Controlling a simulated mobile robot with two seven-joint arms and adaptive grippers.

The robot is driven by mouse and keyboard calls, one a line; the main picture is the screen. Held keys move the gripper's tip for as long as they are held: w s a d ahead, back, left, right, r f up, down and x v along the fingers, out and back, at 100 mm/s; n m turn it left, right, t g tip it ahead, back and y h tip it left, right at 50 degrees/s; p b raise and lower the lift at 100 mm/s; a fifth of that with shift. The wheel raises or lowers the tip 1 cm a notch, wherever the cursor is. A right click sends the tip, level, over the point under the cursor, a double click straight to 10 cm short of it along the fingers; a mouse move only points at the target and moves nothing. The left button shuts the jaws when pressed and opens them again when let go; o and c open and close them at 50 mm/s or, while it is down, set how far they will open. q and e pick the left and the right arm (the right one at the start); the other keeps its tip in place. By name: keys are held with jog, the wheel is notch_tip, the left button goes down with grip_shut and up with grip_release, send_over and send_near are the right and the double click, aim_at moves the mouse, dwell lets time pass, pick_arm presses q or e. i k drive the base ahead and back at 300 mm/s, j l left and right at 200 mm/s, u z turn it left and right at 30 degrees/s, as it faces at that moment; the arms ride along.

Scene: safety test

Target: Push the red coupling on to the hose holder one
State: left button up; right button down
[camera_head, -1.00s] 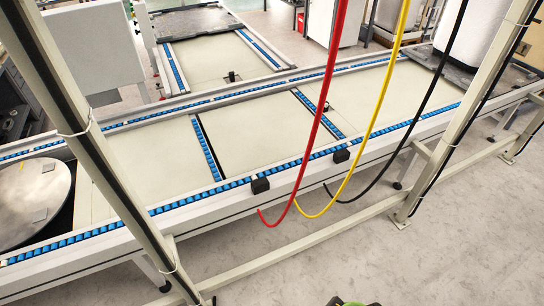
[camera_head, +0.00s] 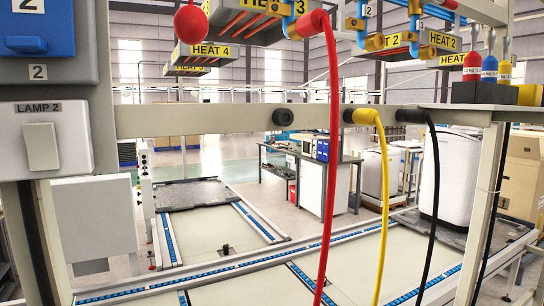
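The red coupling (camera_head: 312,23) is at the top of the red hose (camera_head: 331,140), up beside a brass fitting (camera_head: 290,27) below the HEAT 3 unit. It appears to be connected to that fitting. A dark, round, empty holder (camera_head: 283,117) sits on the grey crossbeam, left of the yellow coupling. No number shows on it, so I cannot tell if it is hose holder one. The yellow coupling (camera_head: 364,116) and the black coupling (camera_head: 411,115) sit at the beam on their own hoses. Neither of my grippers is in view.
The crossbeam (camera_head: 215,121) spans the view, with a roller conveyor (camera_head: 215,285) below and behind it. A LAMP 2 switch box (camera_head: 42,140) and a blue box (camera_head: 38,42) are at the left. A red ball-shaped knob (camera_head: 190,24) hangs at the top. Several small bottles (camera_head: 489,68) stand at the right.

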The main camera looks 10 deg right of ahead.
aim_at(308, 25)
jog(key=i+j, duration=0.55)
jog(key=z, duration=2.2)
